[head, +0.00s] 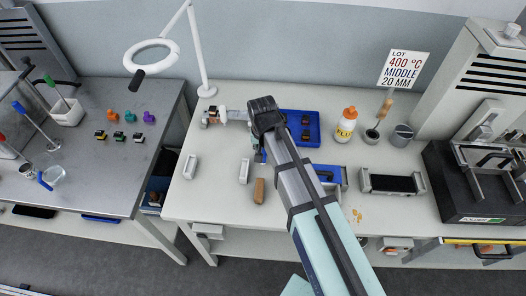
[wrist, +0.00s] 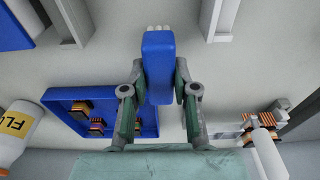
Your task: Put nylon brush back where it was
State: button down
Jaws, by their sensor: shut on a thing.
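The nylon brush (wrist: 158,68) shows in the wrist view as a blue body with small white tufts at its far end. My gripper (wrist: 158,90) is shut on it, one finger on each side. The brush appears to be held over the pale bench, but I cannot tell its height. In the head view my gripper (head: 262,145) is mostly hidden under my arm. A small blue bit of the brush (head: 259,157) shows below my wrist there.
A blue tray (head: 316,142) with connectors lies right of my wrist. A clamp fixture (head: 225,115) stands behind left. White blocks (head: 190,166) (head: 244,172) and a brown block (head: 259,191) lie nearer. A flux bottle (head: 346,125) and grey cup (head: 402,135) stand right.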

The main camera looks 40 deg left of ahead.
jog(key=shift+f, duration=1)
jog(key=c, duration=0.9)
grip_release()
jog(key=shift+f, duration=0.1)
notch_tip(320, 180, up, 12)
jog(key=s+b, duration=0.1)
jog(key=b, duration=0.2)
jog(key=shift+s+d, duration=0.15)
jog(key=shift+d, duration=0.2)
